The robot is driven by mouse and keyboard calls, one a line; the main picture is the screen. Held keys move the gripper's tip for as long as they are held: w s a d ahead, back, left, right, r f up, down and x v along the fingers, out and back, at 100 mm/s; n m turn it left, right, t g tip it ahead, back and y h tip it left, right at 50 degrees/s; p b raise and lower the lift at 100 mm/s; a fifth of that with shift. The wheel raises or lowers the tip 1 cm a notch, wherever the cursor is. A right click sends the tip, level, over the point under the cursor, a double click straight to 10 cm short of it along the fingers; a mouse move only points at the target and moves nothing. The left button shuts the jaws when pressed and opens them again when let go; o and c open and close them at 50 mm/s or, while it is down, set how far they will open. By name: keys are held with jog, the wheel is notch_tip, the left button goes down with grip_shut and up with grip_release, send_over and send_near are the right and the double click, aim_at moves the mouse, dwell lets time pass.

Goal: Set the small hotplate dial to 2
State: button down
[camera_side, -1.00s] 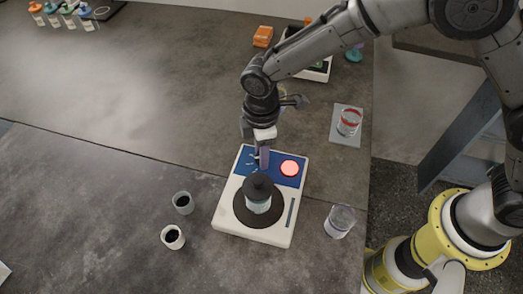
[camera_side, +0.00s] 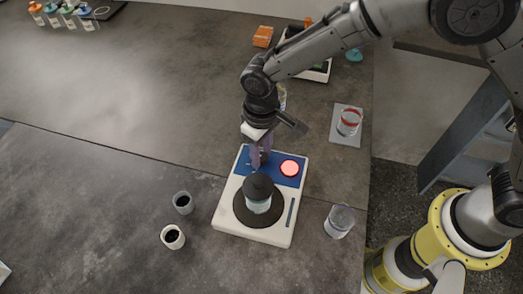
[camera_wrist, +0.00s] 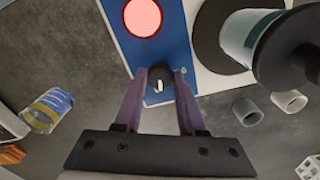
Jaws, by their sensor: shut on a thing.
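The small hotplate (camera_side: 277,234) is a white unit with a blue control panel (camera_side: 271,172), a round red lit spot (camera_side: 290,168) and a dark round plate (camera_side: 240,210). My gripper (camera_side: 257,164) reaches down onto the panel left of the red spot. A white mark on the dial points toward the bottom of the wrist view. The scale around the dial cannot be read. In the side view the fingers hide the dial.
A black-capped bottle (camera_side: 258,195) stands on the plate, close to the dial. Two small cups (camera_side: 183,202) (camera_side: 172,237) stand left of the hotplate, and a glass beaker (camera_side: 339,221) stands right. A red-banded glass (camera_side: 349,121) sits on a grey pad farther back.

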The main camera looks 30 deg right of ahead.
aim_at(262, 156)
jog(key=shift+r+m, duration=0.1)
jog(key=shift+m, duration=0.9)
jog(key=c, duration=0.5)
grip_release()
notch_tip(262, 156, up, 14)
